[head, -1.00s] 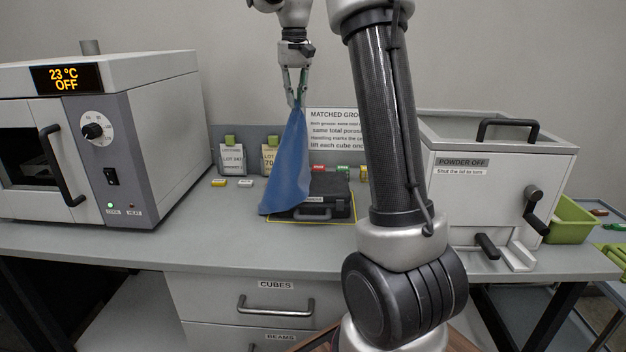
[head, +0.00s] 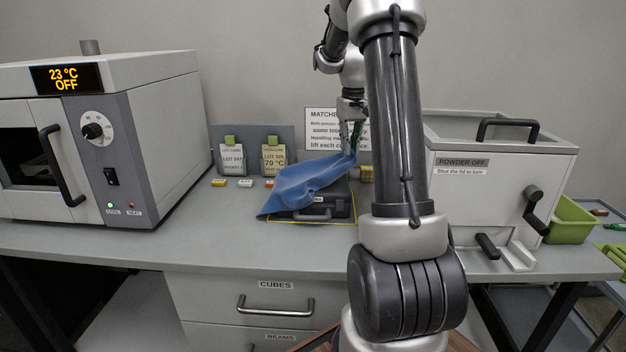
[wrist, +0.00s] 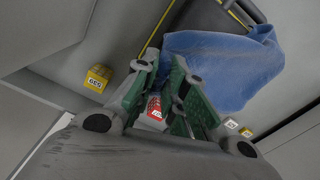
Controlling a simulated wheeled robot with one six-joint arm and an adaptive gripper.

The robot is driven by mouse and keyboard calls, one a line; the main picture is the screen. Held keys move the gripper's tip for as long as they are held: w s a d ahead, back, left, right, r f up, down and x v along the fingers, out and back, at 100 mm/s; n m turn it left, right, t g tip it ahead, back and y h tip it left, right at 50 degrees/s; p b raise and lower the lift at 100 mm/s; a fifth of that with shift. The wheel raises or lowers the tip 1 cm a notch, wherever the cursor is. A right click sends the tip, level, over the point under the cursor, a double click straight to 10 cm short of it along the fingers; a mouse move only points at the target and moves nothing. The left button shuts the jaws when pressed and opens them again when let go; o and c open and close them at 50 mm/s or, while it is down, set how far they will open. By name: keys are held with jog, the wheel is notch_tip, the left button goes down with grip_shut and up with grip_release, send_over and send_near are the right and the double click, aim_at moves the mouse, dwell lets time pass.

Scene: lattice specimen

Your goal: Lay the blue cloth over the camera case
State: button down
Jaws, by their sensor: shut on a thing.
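The blue cloth (head: 300,183) lies draped over the left and top of the dark camera case (head: 338,203) in the head view. Its left corner hangs past the case, and its upper right end rises to my gripper (head: 352,150). My gripper is shut on that end, just above the back right of the case. The case's front and right side show uncovered. In the wrist view the cloth (wrist: 228,68) spreads beyond my fingers (wrist: 170,100), and a dark part of the case (wrist: 205,18) shows past it. The exact pinch point is hidden.
A yellow outline (head: 310,223) surrounds the case on the bench. An oven (head: 150,130) stands at left and a powder box (head: 490,190) at right. Lot cards (head: 232,158) and a sign (head: 322,130) stand behind. Small cubes, one yellow (wrist: 97,78), sit near my gripper.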

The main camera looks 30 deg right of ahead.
jog(key=s+d+f, duration=0.2)
jog(key=d+f, duration=0.4)
jog(key=shift+s+d+f, duration=0.15)
jog(key=shift+d+f, duration=0.15)
jog(key=shift+d, duration=0.1)
jog(key=c, duration=1.2)
grip_release()
jog(key=shift+c, duration=0.2)
jog(key=shift+r, duration=0.1)
jog(key=s+d+r+p, duration=0.1)
jog(key=d+r, duration=0.3)
jog(key=r, duration=0.6)
jog(key=shift+s, duration=0.2)
